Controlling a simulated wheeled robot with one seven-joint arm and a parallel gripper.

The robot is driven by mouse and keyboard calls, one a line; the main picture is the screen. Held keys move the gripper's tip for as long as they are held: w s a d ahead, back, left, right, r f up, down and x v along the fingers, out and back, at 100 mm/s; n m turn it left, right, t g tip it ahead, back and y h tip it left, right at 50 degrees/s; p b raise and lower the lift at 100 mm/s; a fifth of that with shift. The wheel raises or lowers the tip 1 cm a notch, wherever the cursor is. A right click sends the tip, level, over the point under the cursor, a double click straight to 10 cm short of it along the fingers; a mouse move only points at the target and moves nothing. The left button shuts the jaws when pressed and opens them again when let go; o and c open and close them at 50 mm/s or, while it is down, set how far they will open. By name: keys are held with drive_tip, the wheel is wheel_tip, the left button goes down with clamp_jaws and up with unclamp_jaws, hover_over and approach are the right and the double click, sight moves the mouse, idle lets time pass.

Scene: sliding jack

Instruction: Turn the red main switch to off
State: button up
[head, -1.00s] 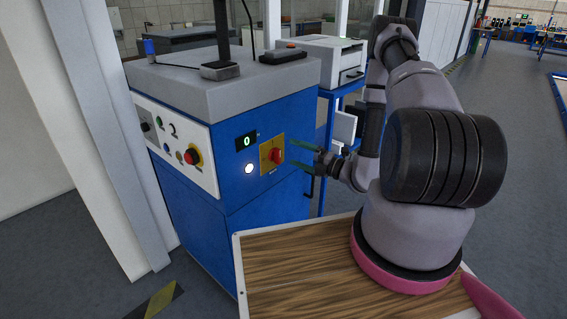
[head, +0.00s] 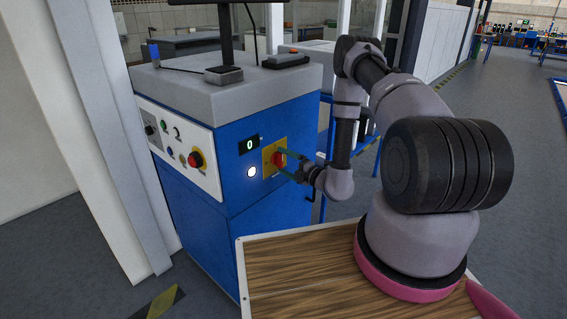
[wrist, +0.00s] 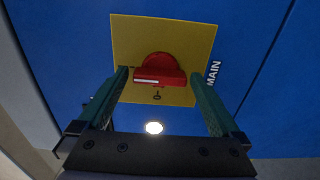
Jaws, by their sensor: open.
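The red main switch (head: 278,159) sits on a yellow plate (head: 267,164) on the blue cabinet's front. In the wrist view the red switch (wrist: 160,68) is in the middle of its yellow plate (wrist: 190,35), and a white line shows on its handle. The word MAIN stands beside the plate. My gripper (head: 285,163) is at the switch. In the wrist view my gripper (wrist: 158,72) is open, with one green finger on each side of the handle and a gap on both sides. The switch partly hides behind the fingers in the head view.
A display (head: 249,144) showing 0 and a lit white lamp (head: 251,172) are left of the plate. A panel (head: 178,147) with several knobs and a red button is on the cabinet's left face. A wooden-topped surface (head: 290,265) lies in front.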

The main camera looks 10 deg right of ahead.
drive_tip(key=shift+w+a, duration=0.15)
drive_tip(key=shift+w, duration=0.05)
drive_tip(key=c, duration=1.2)
